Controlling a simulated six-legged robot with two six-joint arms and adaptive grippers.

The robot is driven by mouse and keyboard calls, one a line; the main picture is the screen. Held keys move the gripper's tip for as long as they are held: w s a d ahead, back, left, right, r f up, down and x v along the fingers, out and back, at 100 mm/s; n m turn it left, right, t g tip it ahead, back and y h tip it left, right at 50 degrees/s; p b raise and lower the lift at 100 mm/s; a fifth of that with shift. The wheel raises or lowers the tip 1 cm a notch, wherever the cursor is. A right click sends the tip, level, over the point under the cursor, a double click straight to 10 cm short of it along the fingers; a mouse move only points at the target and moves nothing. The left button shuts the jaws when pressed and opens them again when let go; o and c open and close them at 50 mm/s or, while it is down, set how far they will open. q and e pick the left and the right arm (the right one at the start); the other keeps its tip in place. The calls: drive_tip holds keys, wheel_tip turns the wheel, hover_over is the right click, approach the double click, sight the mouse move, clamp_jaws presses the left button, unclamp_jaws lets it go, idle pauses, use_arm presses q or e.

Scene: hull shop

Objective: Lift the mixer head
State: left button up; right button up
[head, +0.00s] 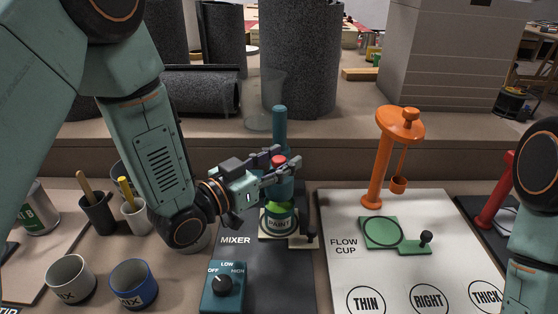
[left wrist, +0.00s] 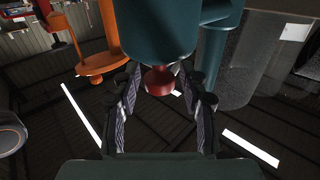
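The mixer stands on the dark mat (head: 262,278), with a teal column (head: 280,125) and a teal mixer head (head: 281,190) low over the paint can (head: 279,223). A red knob (head: 279,160) tops the head. My left gripper (head: 284,161) reaches in from the left at knob height. In the left wrist view the red knob (left wrist: 158,80) lies between the spread fingertips (left wrist: 158,76), with the teal head (left wrist: 158,28) beyond it. The fingers look open, with gaps beside the knob. My right gripper is out of view; only its arm shows at the right edge.
The teal speed dial box (head: 223,288) stands in front of the mixer. Cups (head: 134,284) stand at left. The orange flow cup stand (head: 380,170) is to the right, on a white board (head: 345,278). Grey rolls (head: 300,60) and a clear cylinder (head: 264,100) stand behind.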

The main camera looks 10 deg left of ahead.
use_arm(q)
clamp_jaws()
idle(0.4)
drive_tip(key=shift+r, duration=0.1)
wheel_tip(320, 180, up, 11)
drive_tip(key=p, duration=1)
drive_tip(key=shift+f, duration=0.2)
drive_tip(key=shift+w+r, duration=0.1)
